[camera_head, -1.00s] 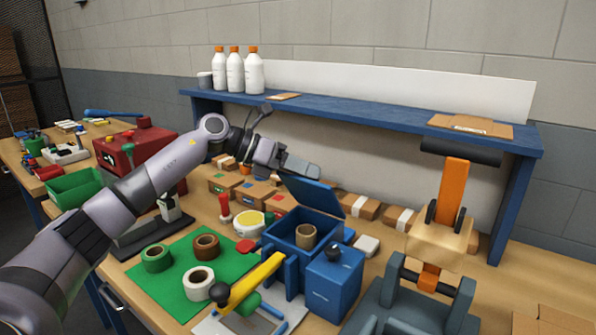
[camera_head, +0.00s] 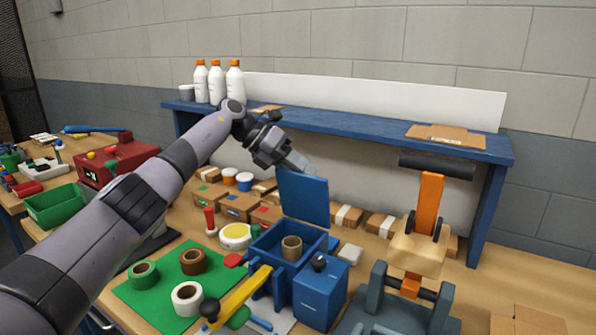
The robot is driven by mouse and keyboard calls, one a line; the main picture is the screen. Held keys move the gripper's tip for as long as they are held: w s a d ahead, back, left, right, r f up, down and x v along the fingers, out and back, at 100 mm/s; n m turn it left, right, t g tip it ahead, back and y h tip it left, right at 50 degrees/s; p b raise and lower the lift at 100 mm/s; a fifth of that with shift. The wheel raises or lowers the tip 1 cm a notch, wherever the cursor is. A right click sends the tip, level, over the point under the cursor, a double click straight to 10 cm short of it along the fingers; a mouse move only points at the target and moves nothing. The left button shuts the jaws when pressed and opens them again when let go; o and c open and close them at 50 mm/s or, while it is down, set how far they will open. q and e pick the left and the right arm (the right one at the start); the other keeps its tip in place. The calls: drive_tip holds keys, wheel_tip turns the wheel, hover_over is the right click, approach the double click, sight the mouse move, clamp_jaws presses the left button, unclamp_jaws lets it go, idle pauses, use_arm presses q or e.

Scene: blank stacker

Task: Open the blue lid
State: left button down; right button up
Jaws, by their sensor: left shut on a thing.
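The blue lid (camera_head: 303,199) stands raised, close to upright, at the back edge of the blue box (camera_head: 262,246). The box is open at the top and a tan roll (camera_head: 291,248) shows inside it. My left gripper (camera_head: 300,165) is at the lid's top edge, shut on the lid. The fingertips are partly hidden by the gripper's own body and the lid. My right gripper is not in view.
A blue block with a black knob (camera_head: 320,293) and a yellow lever (camera_head: 240,297) stand in front of the box. Tape rolls (camera_head: 187,298) lie on a green mat (camera_head: 135,291) at left. A blue shelf (camera_head: 350,133) with white bottles (camera_head: 217,82) runs behind. An orange and grey device (camera_head: 428,207) stands at right.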

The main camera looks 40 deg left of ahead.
use_arm(q)
drive_tip(key=shift+w+a+g, duration=0.1)
drive_tip(key=shift+w+g, duration=0.2)
drive_tip(key=shift+w, duration=0.05)
idle(0.3)
drive_tip(key=shift+f, duration=0.1)
drive_tip(key=c, duration=0.9)
unclamp_jaws()
drive_tip(key=v, duration=0.7)
drive_tip(key=shift+s+a, duration=0.1)
